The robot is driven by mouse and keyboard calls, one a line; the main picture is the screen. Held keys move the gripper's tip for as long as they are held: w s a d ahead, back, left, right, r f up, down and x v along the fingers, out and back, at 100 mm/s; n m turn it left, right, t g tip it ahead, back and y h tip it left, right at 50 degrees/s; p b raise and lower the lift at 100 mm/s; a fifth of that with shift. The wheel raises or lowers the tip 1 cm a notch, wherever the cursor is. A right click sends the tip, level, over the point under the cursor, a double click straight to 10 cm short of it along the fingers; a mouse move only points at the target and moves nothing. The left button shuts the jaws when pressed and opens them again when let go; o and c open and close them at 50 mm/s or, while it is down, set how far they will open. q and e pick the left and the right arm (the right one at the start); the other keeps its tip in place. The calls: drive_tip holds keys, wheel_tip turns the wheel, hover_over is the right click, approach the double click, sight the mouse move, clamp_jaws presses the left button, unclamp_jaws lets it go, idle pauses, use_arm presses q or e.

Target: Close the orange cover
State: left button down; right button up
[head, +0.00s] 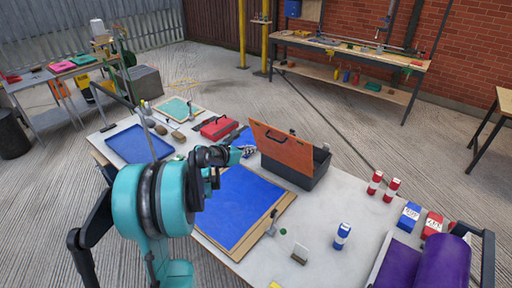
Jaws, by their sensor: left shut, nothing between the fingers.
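The orange cover (283,149) stands tilted up on the dark grey box (315,172) on the worktable. It is open, with a dark handle on its face. My left gripper (247,151) is shut and empty, just left of the cover's left edge. I cannot tell whether its tips touch the cover. The box's inside is mostly hidden behind the cover. My right gripper is not in view.
A blue mat (238,205) lies in front of the box. A red toolbox (217,128) and a blue tray (138,144) are to the left. Red-and-white cans (375,183) and a blue-and-white can (342,236) stand to the right.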

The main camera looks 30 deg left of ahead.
use_arm(q)
drive_tip(key=r+b+x, duration=0.1)
drive_tip(key=x, duration=1)
drive_tip(key=shift+w+r+b, duration=0.25)
drive_tip(key=shift+w+b, duration=0.1)
drive_tip(key=shift+w, duration=0.45)
